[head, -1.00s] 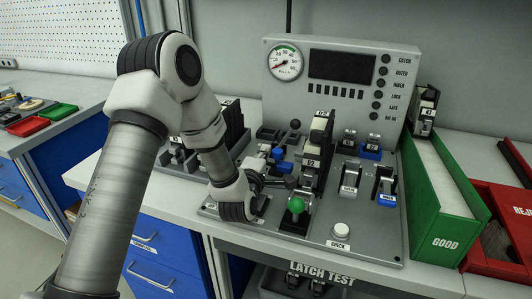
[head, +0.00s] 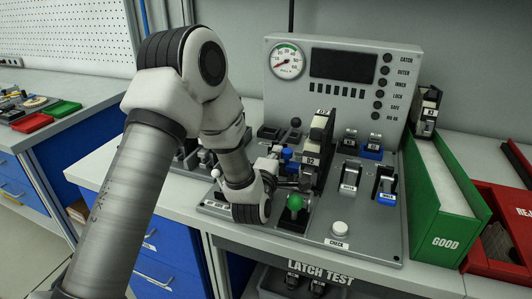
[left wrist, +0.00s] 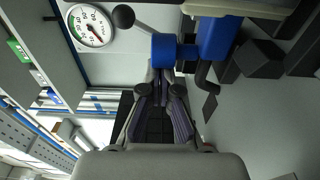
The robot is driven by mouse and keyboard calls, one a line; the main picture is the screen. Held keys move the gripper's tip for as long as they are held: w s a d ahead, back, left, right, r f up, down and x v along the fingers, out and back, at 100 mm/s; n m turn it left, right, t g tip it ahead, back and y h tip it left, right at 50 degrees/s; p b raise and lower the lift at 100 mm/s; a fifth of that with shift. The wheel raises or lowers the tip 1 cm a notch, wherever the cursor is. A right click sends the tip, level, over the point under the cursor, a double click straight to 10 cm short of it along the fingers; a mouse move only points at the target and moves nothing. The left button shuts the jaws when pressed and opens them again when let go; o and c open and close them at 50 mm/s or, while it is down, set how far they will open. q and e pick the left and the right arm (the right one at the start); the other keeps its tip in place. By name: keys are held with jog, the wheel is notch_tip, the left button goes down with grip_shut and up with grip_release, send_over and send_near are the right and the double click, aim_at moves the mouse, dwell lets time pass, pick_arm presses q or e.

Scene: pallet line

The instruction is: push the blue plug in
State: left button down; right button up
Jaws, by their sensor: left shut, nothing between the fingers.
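The blue plug (head: 287,153) shows in the head view on the grey test fixture, left of an upright dark and cream unit (head: 312,160). My left arm partly hides the area around it. In the left wrist view a blue round end (left wrist: 163,52) lies just beyond the fingertips, beside a larger blue block (left wrist: 215,38). My left gripper (head: 300,184) is shut and empty, low beside the unit and behind the green knob. Its closed fingers (left wrist: 160,76) point at the blue end in the wrist view; I cannot tell whether they touch it. My right gripper is not in view.
A green-knobbed lever (head: 295,203) and white check button (head: 340,229) stand at the fixture's front. A gauge (head: 289,63) sits on the back panel. Toggles (head: 350,178) stand to the right. A green bin (head: 447,222) and red bin (head: 500,225) lie farther right.

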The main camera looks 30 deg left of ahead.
pick_arm(q)
notch_tip(320, 180, up, 10)
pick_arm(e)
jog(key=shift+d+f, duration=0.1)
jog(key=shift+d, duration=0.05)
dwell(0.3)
